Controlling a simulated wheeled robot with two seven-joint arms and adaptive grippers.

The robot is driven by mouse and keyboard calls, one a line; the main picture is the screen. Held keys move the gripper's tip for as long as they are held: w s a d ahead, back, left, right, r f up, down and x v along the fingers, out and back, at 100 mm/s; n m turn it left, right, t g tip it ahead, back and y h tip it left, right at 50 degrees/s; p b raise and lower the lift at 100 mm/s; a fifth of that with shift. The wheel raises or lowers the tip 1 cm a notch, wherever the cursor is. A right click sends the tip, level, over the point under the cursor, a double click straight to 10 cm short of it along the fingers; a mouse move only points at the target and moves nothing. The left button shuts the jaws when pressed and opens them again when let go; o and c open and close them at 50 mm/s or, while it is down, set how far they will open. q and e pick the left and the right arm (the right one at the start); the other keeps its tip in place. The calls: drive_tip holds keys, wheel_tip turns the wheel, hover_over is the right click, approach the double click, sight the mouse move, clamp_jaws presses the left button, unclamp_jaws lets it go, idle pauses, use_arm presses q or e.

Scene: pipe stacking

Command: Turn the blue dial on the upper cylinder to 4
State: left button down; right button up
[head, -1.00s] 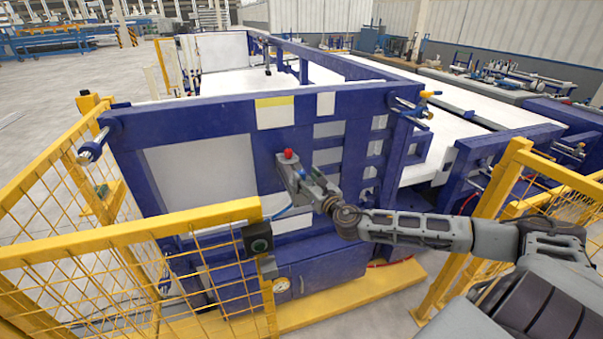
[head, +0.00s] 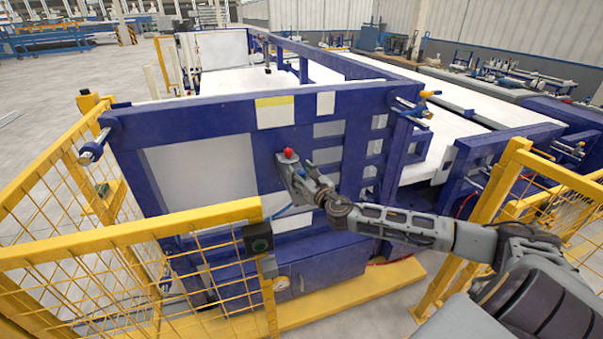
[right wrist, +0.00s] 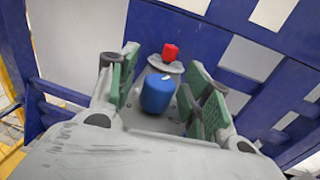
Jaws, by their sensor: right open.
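A blue dial (right wrist: 157,94) shows in the right wrist view, between the two green-padded fingers of my right gripper (right wrist: 160,92). The gripper is open, with a gap on each side of the dial; I cannot tell whether either pad touches it. A red knob (right wrist: 171,52) on a grey round base sits just beyond the dial. In the head view, my right gripper (head: 300,180) is at the panel's front, just below the red knob (head: 288,153), and hides the blue dial. The number the dial points to is not readable. My left gripper is not in view.
The blue machine frame (head: 200,112) with pale panels stands in front of me. Another yellow fence post (head: 485,210) stands at the right, near my right arm.

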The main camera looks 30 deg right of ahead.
drive_tip(key=shift+c, duration=0.5)
drive_tip(key=c, duration=0.9)
drive_tip(key=shift+c, duration=0.2)
drive_tip(key=shift+r+h, duration=0.1)
drive_tip(key=shift+h, duration=0.2)
drive_tip(key=shift+m+h+p, duration=0.9)
drive_tip(key=shift+h+p, duration=0.2)
drive_tip(key=shift+p, duration=0.1)
drive_tip(key=shift+r+m+g+h+p, duration=0.1)
drive_tip(key=shift+m+g+h+p, duration=0.4)
drive_tip(key=shift+m+h, duration=0.3)
drive_tip(key=shift+m+g+h+p, duration=0.55)
drive_tip(key=shift+m+h, duration=0.25)
drive_tip(key=shift+h, duration=0.8)
drive_tip(key=o, duration=1)
